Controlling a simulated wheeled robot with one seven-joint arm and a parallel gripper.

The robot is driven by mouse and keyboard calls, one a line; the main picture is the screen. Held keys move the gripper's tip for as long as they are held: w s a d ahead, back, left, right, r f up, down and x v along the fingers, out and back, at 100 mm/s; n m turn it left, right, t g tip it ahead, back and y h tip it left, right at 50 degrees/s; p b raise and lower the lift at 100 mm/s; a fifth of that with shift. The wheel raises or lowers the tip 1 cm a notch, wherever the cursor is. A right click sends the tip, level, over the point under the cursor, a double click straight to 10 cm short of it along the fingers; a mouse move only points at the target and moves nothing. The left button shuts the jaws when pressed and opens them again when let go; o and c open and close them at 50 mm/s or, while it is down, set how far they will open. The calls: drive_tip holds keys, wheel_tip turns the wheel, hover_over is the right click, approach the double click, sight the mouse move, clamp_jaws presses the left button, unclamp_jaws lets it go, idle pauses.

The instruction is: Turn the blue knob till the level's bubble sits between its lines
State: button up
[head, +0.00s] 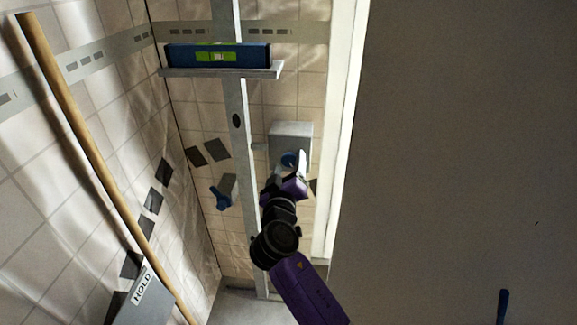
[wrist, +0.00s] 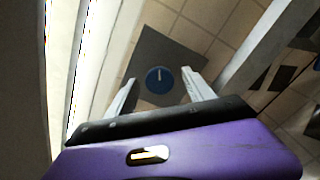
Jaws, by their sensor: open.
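The blue knob (wrist: 159,80) is round with a pale pointer mark and sits on a dark grey square face. In the head view the knob (head: 288,159) shows partly, on a grey box (head: 291,132), with my gripper in front of it. My gripper (wrist: 158,88) is open, with one finger on each side of the knob in the wrist view; I see gaps between fingers and knob. The blue level (head: 180,54) lies along a grey ledge high up in the head view. Its green vial (head: 219,57) shows dark lines, but the bubble is too small to place.
A grey upright post (head: 236,100) stands left of the box, and a white frame edge (head: 345,120) right of it. A blue-handled lever (head: 220,197) is on the tiled wall. A wooden pole (head: 80,140) and a HOLD sign (head: 143,290) are at left.

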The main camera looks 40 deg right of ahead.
drive_tip(key=shift+a, duration=0.1)
drive_tip(key=v, duration=0.7)
drive_tip(key=shift+s+a+b, duration=0.25)
drive_tip(key=shift+b, duration=0.15)
